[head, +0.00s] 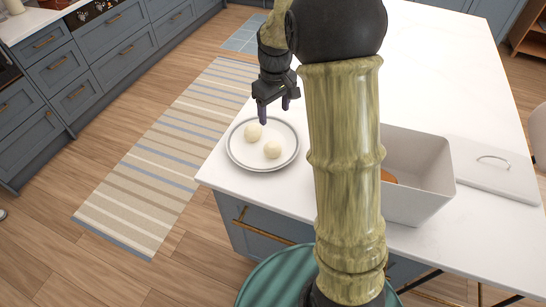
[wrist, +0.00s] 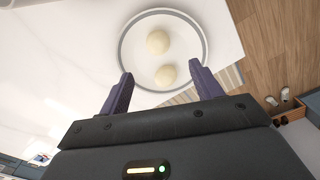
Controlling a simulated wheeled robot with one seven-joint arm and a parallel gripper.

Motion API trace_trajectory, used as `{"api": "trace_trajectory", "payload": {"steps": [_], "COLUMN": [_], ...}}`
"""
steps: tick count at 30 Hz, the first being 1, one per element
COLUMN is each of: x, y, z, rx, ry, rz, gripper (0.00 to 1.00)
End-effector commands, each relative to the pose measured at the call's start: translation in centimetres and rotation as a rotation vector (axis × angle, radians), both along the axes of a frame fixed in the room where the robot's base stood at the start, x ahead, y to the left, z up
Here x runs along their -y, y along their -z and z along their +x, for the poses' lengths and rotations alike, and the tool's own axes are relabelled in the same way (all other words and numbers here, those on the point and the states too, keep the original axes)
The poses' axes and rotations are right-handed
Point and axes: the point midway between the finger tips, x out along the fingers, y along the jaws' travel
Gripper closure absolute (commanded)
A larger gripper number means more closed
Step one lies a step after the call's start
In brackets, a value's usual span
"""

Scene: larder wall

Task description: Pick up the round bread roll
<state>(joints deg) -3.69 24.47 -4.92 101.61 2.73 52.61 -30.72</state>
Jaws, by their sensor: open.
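An orange-brown thing (head: 388,177) lies inside an open white bin (head: 418,190) on the counter; my arm hides most of it, so I cannot tell whether it is the round bread roll. Two pale, round balls, one at the back left (head: 253,132) and one at the front right (head: 272,149), sit on a grey-rimmed plate (head: 233,157) near the counter's left edge. My gripper (head: 274,109) is open and empty above the plate's far side. The wrist view shows both balls (wrist: 158,41) (wrist: 165,75) beyond or between the fingertips (wrist: 161,75), apart from them.
A white lid (head: 490,170) with a handle lies flat on the white counter (head: 440,60) right of the bin. The counter behind is clear. A striped rug (head: 165,150) lies on the wooden floor at left, before blue drawers (head: 70,90).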

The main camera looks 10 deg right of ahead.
Motion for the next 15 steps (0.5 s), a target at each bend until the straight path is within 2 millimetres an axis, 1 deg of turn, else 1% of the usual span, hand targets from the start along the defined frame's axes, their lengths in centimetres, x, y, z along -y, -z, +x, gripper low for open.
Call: {"api": "trace_trajectory", "payload": {"steps": [1, 4, 15], "x": [-0.1, -0.2, -0.1], "y": [0.9, 1.0, 0.9], "z": [1.0, 1.9, 2.0], "rx": [-0.01, -0.023, -0.025], "ry": [-0.027, -0.063, -0.071], "rz": [-0.001, -0.003, -0.003], "gripper": [0.35, 0.35, 0.35]}}
